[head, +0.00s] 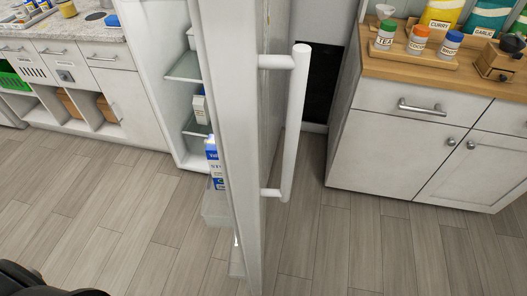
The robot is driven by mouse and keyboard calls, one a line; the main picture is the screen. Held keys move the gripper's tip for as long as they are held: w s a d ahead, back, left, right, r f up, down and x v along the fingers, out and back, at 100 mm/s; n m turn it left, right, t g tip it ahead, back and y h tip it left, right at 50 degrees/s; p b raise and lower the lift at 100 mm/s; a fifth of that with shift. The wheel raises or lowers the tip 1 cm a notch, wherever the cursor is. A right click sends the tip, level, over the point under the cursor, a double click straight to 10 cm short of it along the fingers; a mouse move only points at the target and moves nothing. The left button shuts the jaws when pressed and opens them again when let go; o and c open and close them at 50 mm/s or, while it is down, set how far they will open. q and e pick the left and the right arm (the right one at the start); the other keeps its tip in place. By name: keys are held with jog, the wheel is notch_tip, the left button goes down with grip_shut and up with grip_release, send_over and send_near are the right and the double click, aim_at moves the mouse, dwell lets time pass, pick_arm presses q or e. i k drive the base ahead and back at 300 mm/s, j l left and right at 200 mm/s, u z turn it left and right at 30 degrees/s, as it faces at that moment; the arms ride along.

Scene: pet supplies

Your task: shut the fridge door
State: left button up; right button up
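The white fridge door (224,110) stands wide open and is seen nearly edge-on in the middle of the head view. Its long white bar handle (295,125) is on the right-hand face of the door. Left of the door the fridge interior shows glass shelves (185,68) and a carton (200,105). A blue and white carton (216,165) sits in a rack on the door's inner side. The lower end of the door runs out of the frame. Neither gripper can be made out; a black shape at the bottom left is part of me.
A white cabinet (400,140) with a wooden top, spice jars and a grinder stands at the right. A white counter (85,60) with drawers and open shelves is at the left. The wood floor (120,210) is clear on both sides of the door.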

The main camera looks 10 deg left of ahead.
aim_at(231, 35)
jog(key=i+l+u, duration=0.15)
jog(key=l+u, duration=0.85)
jog(key=k+l+z, duration=0.15)
jog(key=k, duration=0.25)
jog(key=k+l+z, duration=0.15)
jog(key=k, duration=0.3)
jog(key=l, duration=0.1)
